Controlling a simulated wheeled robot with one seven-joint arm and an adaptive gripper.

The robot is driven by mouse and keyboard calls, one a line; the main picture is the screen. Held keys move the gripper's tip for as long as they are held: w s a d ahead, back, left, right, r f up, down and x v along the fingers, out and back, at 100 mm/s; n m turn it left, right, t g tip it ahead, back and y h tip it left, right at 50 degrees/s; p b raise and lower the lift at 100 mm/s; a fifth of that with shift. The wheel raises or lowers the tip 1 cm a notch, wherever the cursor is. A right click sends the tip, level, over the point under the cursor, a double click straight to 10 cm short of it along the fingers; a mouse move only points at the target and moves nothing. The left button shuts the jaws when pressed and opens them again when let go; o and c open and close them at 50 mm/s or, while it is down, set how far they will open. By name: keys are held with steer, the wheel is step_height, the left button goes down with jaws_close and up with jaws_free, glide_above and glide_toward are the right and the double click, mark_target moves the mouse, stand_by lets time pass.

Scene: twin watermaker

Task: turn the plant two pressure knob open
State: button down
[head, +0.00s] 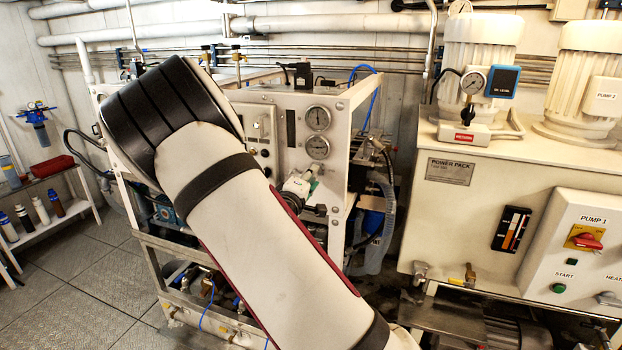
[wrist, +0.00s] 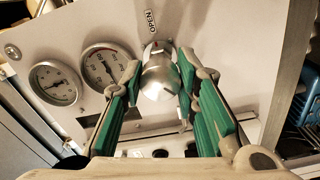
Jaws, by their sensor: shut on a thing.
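The silver pressure knob (wrist: 160,80) sticks out of the pale panel (wrist: 200,25) in the wrist view, below a label reading OPEN (wrist: 151,21). My gripper (wrist: 160,68) has its green-padded fingers on either side of the knob and is shut on it. In the head view my gripper (head: 303,184) is at the panel front below the two gauges. My own arm crosses in front and hides much of the panel. The knob itself cannot be made out in the head view.
Two round gauges, an upper gauge (head: 318,118) and a lower gauge (head: 317,147), sit on the panel close to my gripper. The power pack (head: 451,170) with pumps stands at the right. A shelf (head: 55,175) with bottles is at the far left. Floor between is clear.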

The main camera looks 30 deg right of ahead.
steer(key=shift+f+n, duration=0.15)
steer(key=shift+n, duration=0.35)
steer(key=c, duration=1.2)
jaws_free()
steer(key=shift+s+a, duration=0.1)
steer(key=v, duration=1.1)
steer(key=shift+s+a, duration=0.3)
